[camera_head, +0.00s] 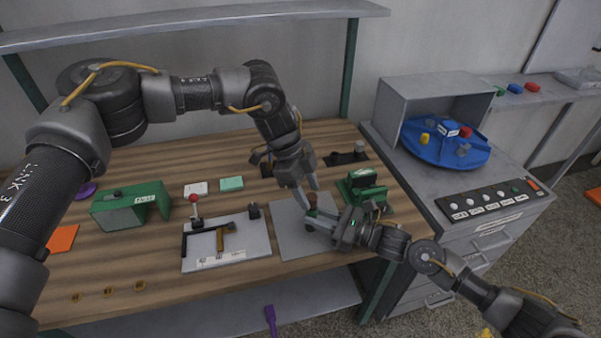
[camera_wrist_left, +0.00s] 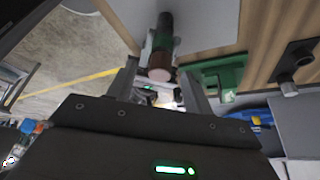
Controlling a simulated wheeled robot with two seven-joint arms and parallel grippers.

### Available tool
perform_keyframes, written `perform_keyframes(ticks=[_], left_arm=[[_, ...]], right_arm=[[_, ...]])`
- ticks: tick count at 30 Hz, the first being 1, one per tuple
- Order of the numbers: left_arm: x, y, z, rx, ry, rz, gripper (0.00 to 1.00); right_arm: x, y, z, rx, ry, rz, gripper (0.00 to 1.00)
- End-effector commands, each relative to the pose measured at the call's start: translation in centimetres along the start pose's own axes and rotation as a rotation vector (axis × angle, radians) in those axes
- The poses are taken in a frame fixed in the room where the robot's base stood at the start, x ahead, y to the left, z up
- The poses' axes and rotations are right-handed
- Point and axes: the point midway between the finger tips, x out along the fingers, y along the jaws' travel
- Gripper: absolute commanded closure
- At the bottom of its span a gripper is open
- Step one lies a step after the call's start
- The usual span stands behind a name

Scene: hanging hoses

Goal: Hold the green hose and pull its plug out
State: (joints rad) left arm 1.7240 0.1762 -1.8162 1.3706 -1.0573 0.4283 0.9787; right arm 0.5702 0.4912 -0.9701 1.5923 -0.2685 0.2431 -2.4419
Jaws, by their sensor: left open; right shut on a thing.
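A short upright cylinder, dark green with a brown end, stands over the grey mat. I take it for the green hose (camera_wrist_left: 162,40) with its brown plug (camera_wrist_left: 160,73); in the head view the brown top (camera_head: 312,198) shows small between my grippers. My left gripper (camera_head: 307,190) is open, its fingertips close at the brown end; in the left wrist view its two fingers lie either side below that end, not closed on it. My right gripper (camera_head: 316,220) comes from the right and is shut on the hose low down; its fingers partly hide the contact.
A grey mat (camera_head: 285,240) lies beneath. A grey board (camera_head: 225,258) with a hammer lies to the left. A green box (camera_head: 130,208) is farther left. A blue turntable (camera_head: 440,150) is on the side cabinet.

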Motion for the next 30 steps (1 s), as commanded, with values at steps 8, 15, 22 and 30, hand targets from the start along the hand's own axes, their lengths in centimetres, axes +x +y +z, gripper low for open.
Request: perform_keyframes(ticks=[8, 15, 22, 30], left_arm=[[3.6, 0.0, 0.0, 0.0, 0.0, 0.0, 0.49], [4.3, 0.0, 0.0, -0.001, 0.001, -0.001, 0.49], [4.3, 0.0, 0.0, -0.001, 0.001, -0.001, 0.55], [4.3, 0.0, 0.0, -0.001, 0.001, -0.001, 0.9]], right_arm=[[0.0, -0.1, 0.0, 0.0, 0.001, -0.001, 0.97], [0.0, -0.1, 0.0, -0.001, 0.001, -0.001, 0.97], [0.0, -0.1, 0.0, -0.001, 0.001, -0.001, 0.97], [0.0, -0.1, 0.0, 0.0, 0.001, -0.001, 0.97]])
